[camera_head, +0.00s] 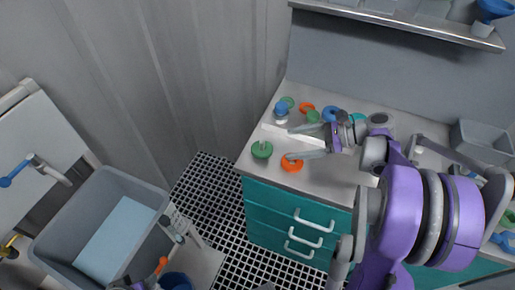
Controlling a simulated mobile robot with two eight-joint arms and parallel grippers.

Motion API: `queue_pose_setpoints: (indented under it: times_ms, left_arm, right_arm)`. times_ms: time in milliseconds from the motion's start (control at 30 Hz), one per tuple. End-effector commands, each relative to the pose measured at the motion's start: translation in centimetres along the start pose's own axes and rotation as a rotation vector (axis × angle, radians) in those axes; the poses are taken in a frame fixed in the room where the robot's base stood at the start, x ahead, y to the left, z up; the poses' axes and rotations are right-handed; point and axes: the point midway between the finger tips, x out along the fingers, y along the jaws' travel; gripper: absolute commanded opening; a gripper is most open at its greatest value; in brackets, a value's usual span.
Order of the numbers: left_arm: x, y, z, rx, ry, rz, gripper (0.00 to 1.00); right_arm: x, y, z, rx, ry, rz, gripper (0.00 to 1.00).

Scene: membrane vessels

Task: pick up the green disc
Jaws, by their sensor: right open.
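A green disc (262,150) with a pale knob on top lies at the left front corner of the worktop. Two other green round pieces, one (288,102) at the back and one (313,116) nearer the middle, also lie there; which is meant I cannot tell. My right gripper (289,144) is open, its two fingers pointing left over the worktop. Its fingertips are a little right of the front green disc, apart from it in the picture, with nothing visible between them. I cannot make out my left gripper.
An orange ring (291,166) lies by the lower finger; another orange piece (306,106) and blue pieces (281,109) lie behind. A grey bin (482,140) stands at the right, under a shelf (400,22). A grey tub (135,184) stands lower left.

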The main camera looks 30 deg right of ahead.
Motion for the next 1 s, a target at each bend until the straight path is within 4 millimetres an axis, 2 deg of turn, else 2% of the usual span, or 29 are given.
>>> queue_pose_setpoints:
  times_ms: [100,333,600,900,933,1000]
  left_arm:
    - [0.1,0.0,0.1,0.0,0.0,0.0,0.66]
    - [0.1,0.0,0.1,0.0,0.0,0.0,0.66]
    - [0.2,0.0,0.1,0.0,-0.001,0.0,0.66]
    - [0.2,0.0,0.1,0.0,-0.001,0.0,0.66]
    - [0.2,0.0,0.1,0.0,-0.001,0.0,0.66]
    - [0.2,0.0,0.1,0.0,-0.001,0.0,0.66]
  right_arm:
    - [1.9,0.1,0.0,-0.002,0.0,0.002,1.0]
    - [3.7,0.2,0.1,-0.002,0.001,0.001,1.0]
    - [7.5,0.5,0.3,-0.003,0.001,0.002,1.0]
    - [8.1,0.5,0.3,-0.002,0.002,-0.001,1.0]
    - [8.1,0.5,0.3,-0.002,0.002,-0.001,0.98]
    - [8.1,0.5,0.3,-0.002,0.002,-0.001,0.86]
